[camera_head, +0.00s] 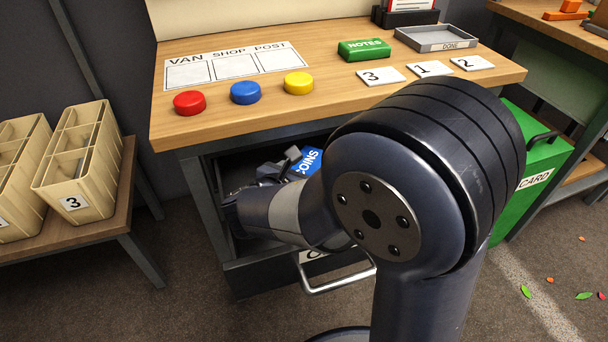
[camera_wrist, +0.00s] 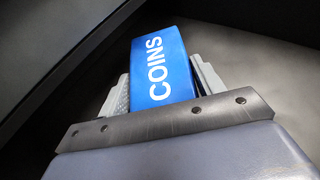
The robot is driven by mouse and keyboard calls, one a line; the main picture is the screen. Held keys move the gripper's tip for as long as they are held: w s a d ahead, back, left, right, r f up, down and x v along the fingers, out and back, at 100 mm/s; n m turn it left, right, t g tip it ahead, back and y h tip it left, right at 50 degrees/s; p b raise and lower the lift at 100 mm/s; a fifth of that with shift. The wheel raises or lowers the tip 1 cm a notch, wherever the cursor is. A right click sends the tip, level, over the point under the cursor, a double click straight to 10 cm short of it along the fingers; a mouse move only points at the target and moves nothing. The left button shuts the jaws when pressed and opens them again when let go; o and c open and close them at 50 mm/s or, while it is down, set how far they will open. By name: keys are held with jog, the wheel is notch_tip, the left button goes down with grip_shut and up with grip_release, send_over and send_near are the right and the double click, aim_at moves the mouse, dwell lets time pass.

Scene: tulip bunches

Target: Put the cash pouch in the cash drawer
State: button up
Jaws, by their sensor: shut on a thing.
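A blue pouch marked COINS (camera_head: 309,161) is between the fingers of my gripper (camera_head: 283,165). In the wrist view the blue pouch (camera_wrist: 161,62) fills the gap between the two grey fingers, which press on its sides. The cash drawer (camera_head: 258,276) under the wooden counter is pulled open, and my gripper and the pouch are over or within its dark opening. I cannot tell whether the pouch touches the drawer floor. My arm hides much of the drawer. A green pouch marked NOTES (camera_head: 364,49) lies on the counter.
The counter (camera_head: 225,120) holds red, blue and yellow discs, number cards and a grey DONE tray (camera_head: 437,39). The drawer's handle (camera_head: 337,283) sticks out in front. A green CARD box (camera_head: 528,165) stands right; divided wooden crates (camera_head: 82,160) stand left.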

jog(key=shift+w+d+f, duration=0.25)
jog(key=shift+w+f, duration=0.25)
jog(key=shift+f, duration=0.1)
jog(key=o, duration=0.6)
jog(key=shift+f, duration=0.2)
jog(key=o, duration=0.5)
jog(key=shift+r, duration=0.1)
